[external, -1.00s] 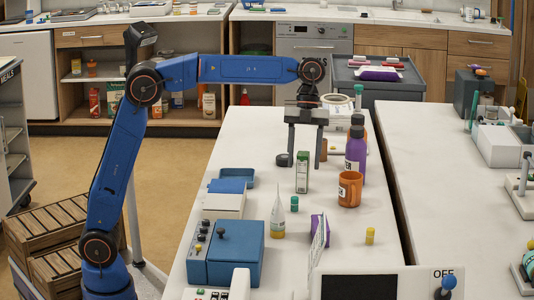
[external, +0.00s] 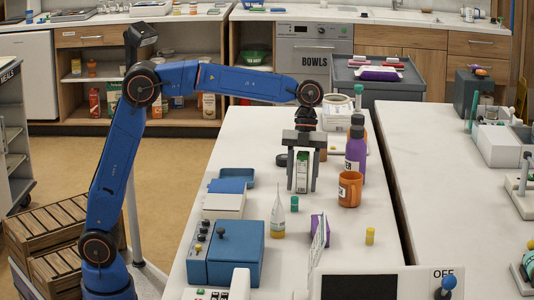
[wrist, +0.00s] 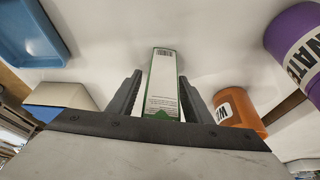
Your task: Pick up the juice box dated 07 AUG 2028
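A slim white and green carton (external: 302,172) stands upright on the white table; it also shows in the wrist view (wrist: 163,82), with a barcode on its face. No date on it is readable. My gripper (external: 302,188) points down with one finger on each side of this carton. In the wrist view my gripper (wrist: 160,78) is open, with a gap between the carton and each finger. A small purple carton (external: 319,228) stands nearer the front, partly hidden, with no readable date.
An orange mug (external: 349,189) and a purple bottle (external: 355,152) stand close to the right. A blue tray (external: 238,177) lies to the left.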

